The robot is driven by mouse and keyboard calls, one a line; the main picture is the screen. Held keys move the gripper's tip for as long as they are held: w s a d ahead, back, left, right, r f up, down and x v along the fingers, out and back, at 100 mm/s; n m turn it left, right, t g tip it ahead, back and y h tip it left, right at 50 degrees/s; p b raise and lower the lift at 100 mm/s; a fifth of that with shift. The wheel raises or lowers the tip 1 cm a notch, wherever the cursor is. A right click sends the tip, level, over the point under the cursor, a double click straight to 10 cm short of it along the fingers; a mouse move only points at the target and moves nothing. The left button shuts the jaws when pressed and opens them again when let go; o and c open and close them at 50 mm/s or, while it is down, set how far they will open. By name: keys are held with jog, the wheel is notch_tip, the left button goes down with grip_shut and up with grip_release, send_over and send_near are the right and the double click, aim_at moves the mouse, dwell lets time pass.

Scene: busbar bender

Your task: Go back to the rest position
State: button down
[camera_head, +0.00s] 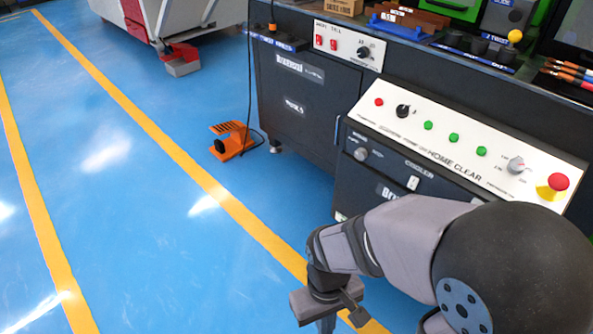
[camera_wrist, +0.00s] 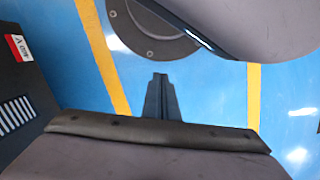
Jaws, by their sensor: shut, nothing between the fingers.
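My gripper (camera_wrist: 159,77) is shut and empty in the wrist view, its dark fingers together over blue floor. In the head view my gripper (camera_head: 327,325) hangs low in front of the machine, pointing down, with its fingertips cut off by the bottom edge. My arm reaches in from the lower right. The gripper is clear of the control panel (camera_head: 450,150) and touches nothing that I can see.
The busbar bender's dark cabinet (camera_head: 300,100) stands behind the arm. An orange foot pedal (camera_head: 232,140) sits on the floor before it. A red emergency button (camera_head: 559,181) is at the panel's right end. The blue floor (camera_head: 120,200) at left is open, with yellow lines.

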jog(key=w+d+r+m+t+p, duration=0.2)
jog(key=w+d+r+m+p, duration=0.3)
jog(key=d+r+p, duration=0.6)
notch_tip(320, 180, up, 39)
jog(key=a+p, duration=0.2)
jog(key=p, duration=3.2)
notch_tip(320, 180, down, 32)
jog(key=b, duration=3.2)
jog(key=shift+f, duration=0.25)
jog(key=shift+w, duration=0.1)
jog(key=c, duration=2.4)
grip_release()
jog(key=shift+c, duration=0.2)
